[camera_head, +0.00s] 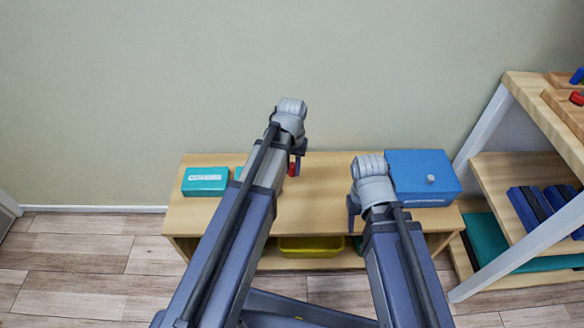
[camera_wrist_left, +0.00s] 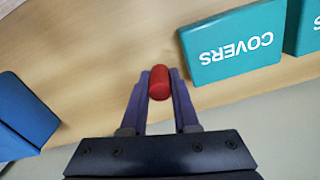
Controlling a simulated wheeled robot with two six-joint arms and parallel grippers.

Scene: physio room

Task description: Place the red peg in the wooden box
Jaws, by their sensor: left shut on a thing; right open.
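The red peg (camera_wrist_left: 159,80) is held between the fingers of my left gripper (camera_wrist_left: 159,92) in the left wrist view. In the head view the peg (camera_head: 292,169) shows as a small red spot beside my left gripper (camera_head: 297,162), above the low wooden bench. My right gripper (camera_head: 352,214) is open, over the bench's front edge and left of the blue box. Its fingers are seen mostly edge-on. I cannot make out a separate wooden box in either view; my arms hide part of the bench top.
The wooden bench (camera_head: 320,210) carries a blue lidded box (camera_head: 415,170) at right and a teal COVERS box (camera_head: 205,181) at left, with another teal box partly hidden. A yellow bin (camera_head: 312,246) sits below. A wooden shelf rack (camera_head: 500,180) stands at right.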

